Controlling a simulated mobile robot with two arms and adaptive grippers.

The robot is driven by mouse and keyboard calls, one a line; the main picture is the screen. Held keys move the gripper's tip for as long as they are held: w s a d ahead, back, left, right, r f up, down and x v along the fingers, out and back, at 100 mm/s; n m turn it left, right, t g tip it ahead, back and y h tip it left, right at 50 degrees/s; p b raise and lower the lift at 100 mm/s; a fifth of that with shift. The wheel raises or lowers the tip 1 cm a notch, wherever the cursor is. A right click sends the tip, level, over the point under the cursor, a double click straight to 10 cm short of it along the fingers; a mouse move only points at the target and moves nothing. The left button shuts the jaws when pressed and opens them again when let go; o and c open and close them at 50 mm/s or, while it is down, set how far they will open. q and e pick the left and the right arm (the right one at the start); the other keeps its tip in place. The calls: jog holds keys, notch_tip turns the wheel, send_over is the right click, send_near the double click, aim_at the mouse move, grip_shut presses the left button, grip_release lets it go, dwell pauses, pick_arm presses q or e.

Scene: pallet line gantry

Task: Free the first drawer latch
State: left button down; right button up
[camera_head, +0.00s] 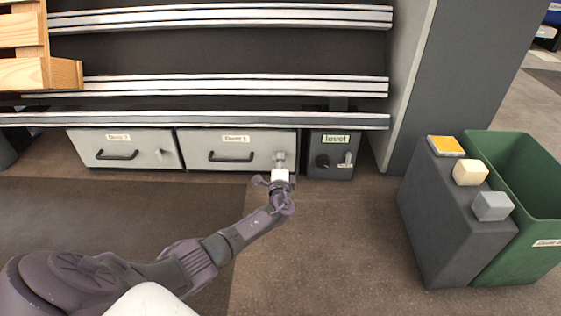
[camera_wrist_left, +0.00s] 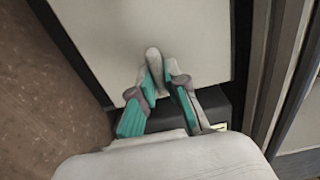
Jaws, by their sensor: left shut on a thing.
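The drawer labelled as number 1 (camera_head: 205,167) is a light grey front under the rack, with a dark bar handle. Its small grey latch (camera_head: 279,155) is at the front's right end. My left gripper (camera_head: 279,167) is at that latch, its arm reaching up from the lower left. In the left wrist view my left gripper (camera_wrist_left: 165,82) has its teal-padded fingers closed about the grey latch (camera_wrist_left: 153,58), against the pale drawer front (camera_wrist_left: 125,30). The fingers hide part of the latch. The drawer front looks closed. My right gripper is in neither view.
Another drawer (camera_head: 90,145) with its own latch is on the left. A dark box labelled "level" (camera_head: 318,174) with a knob stands right of drawer 1. A dark stand (camera_head: 440,215) with three coloured blocks and a green bin (camera_head: 535,190) are at the right. The floor between is clear.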

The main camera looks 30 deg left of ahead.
pick_arm(q)
jog(key=c, duration=1.2)
grip_release()
jog(key=shift+w+d, duration=0.1)
jog(key=v, duration=1.2)
